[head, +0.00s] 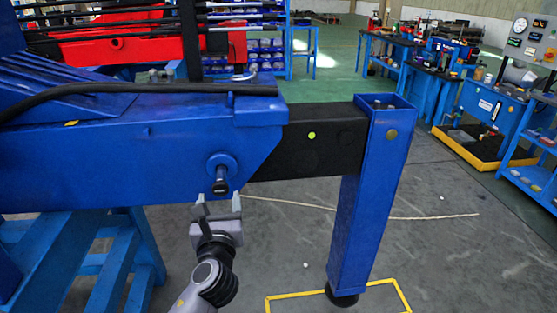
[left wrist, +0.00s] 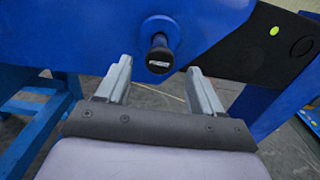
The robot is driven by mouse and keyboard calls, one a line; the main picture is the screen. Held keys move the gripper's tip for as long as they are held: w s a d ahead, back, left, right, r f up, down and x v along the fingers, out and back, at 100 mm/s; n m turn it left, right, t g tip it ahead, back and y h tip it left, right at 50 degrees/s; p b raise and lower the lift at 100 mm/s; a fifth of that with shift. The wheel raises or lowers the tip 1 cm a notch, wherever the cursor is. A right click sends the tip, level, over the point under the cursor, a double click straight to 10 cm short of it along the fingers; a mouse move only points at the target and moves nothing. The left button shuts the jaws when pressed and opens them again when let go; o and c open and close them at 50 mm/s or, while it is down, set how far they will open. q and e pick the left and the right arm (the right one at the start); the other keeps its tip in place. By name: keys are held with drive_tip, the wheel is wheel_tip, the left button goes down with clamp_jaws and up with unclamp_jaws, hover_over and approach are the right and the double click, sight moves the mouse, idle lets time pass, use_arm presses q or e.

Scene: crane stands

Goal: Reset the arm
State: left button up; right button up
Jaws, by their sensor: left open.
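My left gripper (head: 218,204) is open and empty in the head view. It sits just below a black knob (head: 221,186) on the side of a blue crane beam (head: 120,165). In the left wrist view the knob (left wrist: 159,58) shows ahead, between and beyond the two fingertips (left wrist: 158,82), with no visible contact. A black inner beam (head: 318,138) extends out of the blue beam to an upright blue leg (head: 368,200). My right gripper is in neither view.
A blue support stand (head: 110,260) is under the beam at left. The leg's black foot (head: 342,298) is by a yellow floor outline (head: 385,284). A pale rope (head: 400,217) lies on the grey floor. Blue workbenches (head: 408,62) stand farther back at right.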

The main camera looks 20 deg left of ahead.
use_arm(q)
drive_tip(key=s+d+f+n+g+h, duration=0.1)
drive_tip(key=s+d+f+n+h, duration=0.25)
drive_tip(key=f+n, duration=0.35)
drive_tip(key=s+d+f+n+g+h, duration=0.25)
drive_tip(key=s+f+n+h, duration=0.2)
drive_tip(key=f, duration=0.45)
drive_tip(key=s+d+f+n+h, duration=0.1)
drive_tip(key=s+d+f+n, duration=0.2)
drive_tip(key=s+n, duration=0.2)
drive_tip(key=s+d+f+n+g+h, duration=0.1)
drive_tip(key=s+d+f+n+h, duration=0.1)
drive_tip(key=s+n, duration=0.4)
wheel_tip(320, 180, down, 2)
drive_tip(key=d+n, duration=0.1)
drive_tip(key=n, duration=0.4)
drive_tip(key=shift+s+f, duration=0.15)
drive_tip(key=shift+s, duration=0.15)
